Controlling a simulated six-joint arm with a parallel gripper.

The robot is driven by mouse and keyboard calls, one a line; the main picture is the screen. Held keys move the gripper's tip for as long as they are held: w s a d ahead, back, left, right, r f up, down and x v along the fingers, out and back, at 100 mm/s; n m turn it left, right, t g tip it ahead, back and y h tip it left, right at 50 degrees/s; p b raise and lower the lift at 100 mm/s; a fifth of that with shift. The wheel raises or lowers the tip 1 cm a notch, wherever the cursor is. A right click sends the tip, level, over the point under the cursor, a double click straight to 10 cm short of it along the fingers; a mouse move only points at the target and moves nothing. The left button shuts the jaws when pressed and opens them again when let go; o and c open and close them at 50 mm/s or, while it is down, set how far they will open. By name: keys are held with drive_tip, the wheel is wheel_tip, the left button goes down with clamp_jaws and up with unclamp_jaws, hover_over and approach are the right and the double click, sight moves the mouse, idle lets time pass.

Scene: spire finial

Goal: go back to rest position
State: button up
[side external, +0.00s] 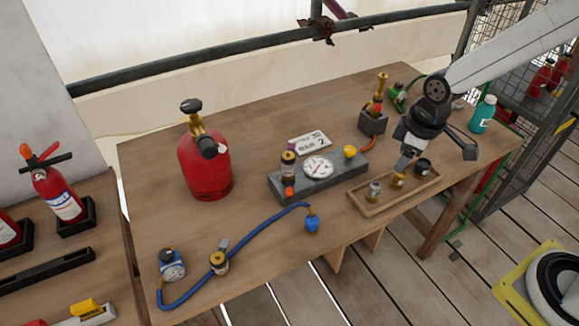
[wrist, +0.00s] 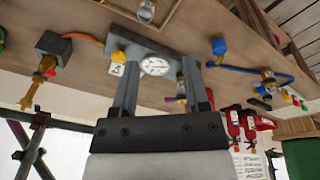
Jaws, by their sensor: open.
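My gripper (side external: 436,152) hangs over the right part of the wooden workbench (side external: 260,120), above the small wooden tray (side external: 372,207). In the wrist view my gripper (wrist: 160,78) has its two dark fingers spread apart with nothing between them. The grey block with a round white gauge (side external: 317,167) stands on the bench to the left of my gripper; the gauge (wrist: 156,66) shows between the fingers in the wrist view. In the side view, my gripper partly overlaps the tray area.
A red canister (side external: 205,165) stands at the bench's left. A blue hose (side external: 262,225) lies along the front. A brass fitting in a grey block (side external: 373,122) and a teal bottle (side external: 483,115) stand near my arm. Red extinguishers (side external: 60,195) are at far left. A rail (side external: 250,50) runs behind.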

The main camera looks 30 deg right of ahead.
drive_tip(key=s+d+m, duration=0.3)
drive_tip(key=s+m, duration=0.4)
drive_tip(key=shift+t, duration=0.3)
